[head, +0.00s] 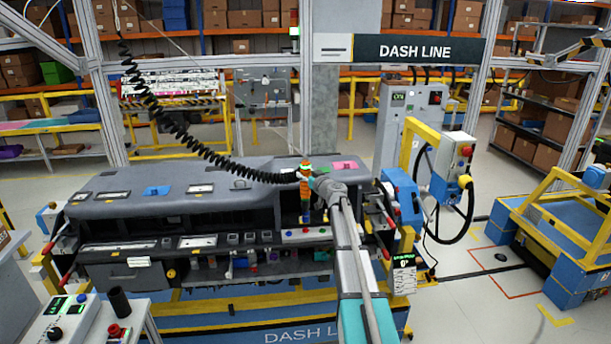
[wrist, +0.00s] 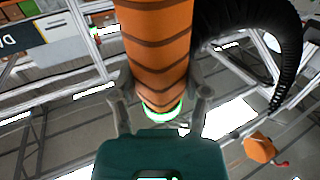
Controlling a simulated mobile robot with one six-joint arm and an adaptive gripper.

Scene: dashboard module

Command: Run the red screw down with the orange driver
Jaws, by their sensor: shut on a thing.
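The orange driver (head: 305,187) stands roughly upright over the front of the dashboard module (head: 210,205) in the head view. My gripper (head: 316,180) is shut on it from the right. In the wrist view the driver's orange, dark-ringed body (wrist: 158,45) runs between the two fingers of my gripper (wrist: 163,98), with a bright green-white ring at its near end. Small red and blue spots show on the dash just below the driver. I cannot tell which, if any, is the red screw. Whether the driver's tip touches anything is too small to tell.
A black coiled cable (head: 165,110) runs from the upper left to the driver; a thick black hose (wrist: 285,50) shows in the wrist view. A blue unit with yellow frame (head: 425,175) stands right of the dash. A control box (head: 70,318) is at lower left.

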